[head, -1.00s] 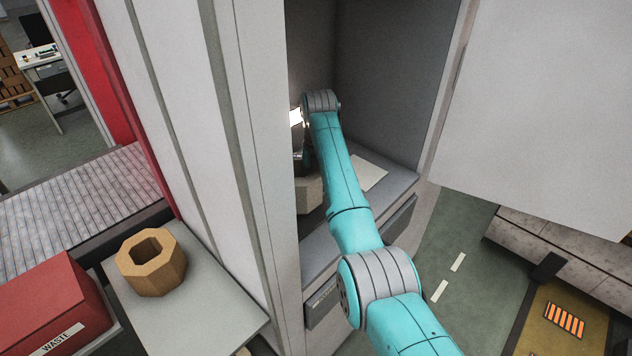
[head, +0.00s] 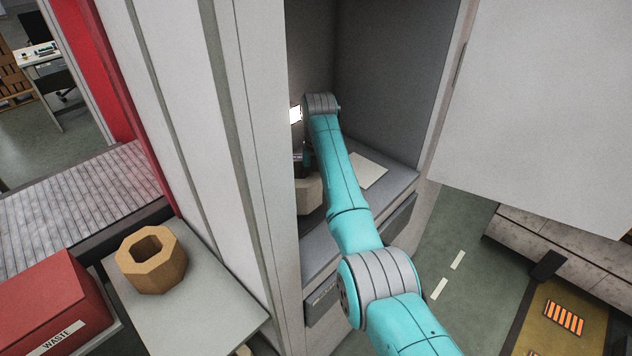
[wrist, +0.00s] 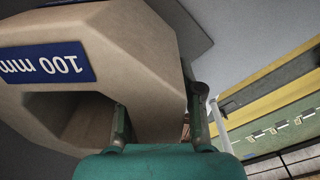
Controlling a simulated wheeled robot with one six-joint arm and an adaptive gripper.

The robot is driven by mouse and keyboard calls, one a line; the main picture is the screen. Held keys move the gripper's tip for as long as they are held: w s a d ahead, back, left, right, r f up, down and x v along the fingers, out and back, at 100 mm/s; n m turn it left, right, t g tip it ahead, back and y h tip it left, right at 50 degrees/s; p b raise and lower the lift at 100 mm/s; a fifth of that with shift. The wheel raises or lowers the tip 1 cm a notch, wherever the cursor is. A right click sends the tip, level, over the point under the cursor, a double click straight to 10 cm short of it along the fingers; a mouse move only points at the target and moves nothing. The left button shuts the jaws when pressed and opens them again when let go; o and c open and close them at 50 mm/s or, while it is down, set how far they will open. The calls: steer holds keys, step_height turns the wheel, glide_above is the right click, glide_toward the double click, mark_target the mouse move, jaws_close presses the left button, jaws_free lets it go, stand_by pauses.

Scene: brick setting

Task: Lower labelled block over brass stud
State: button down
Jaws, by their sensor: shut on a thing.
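The labelled block (wrist: 150,40) is a beige, many-sided piece with a wide bore. Its blue label reads "100 mm", upside down in the wrist view. My gripper (wrist: 160,120) is shut on the block's wall, one finger at the bore opening and the other along the outer side. In the head view the block (head: 309,194) shows inside the grey cabinet bay, low beside my arm and partly cut off by the cabinet's front edge. No brass stud shows in either view. I cannot tell whether the block touches the surface below.
A pale flat sheet (head: 368,171) lies on the bay's shelf, right of my arm. The cabinet's upright panel (head: 262,170) stands close on the left. A tan octagonal ring (head: 151,259) sits on a grey tray beside a red WASTE box (head: 50,300).

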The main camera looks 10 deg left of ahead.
steer(key=shift+f, duration=1.3)
steer(key=c, duration=0.7)
jaws_free()
steer(key=shift+f, duration=0.2)
steer(key=shift+r, duration=4.6)
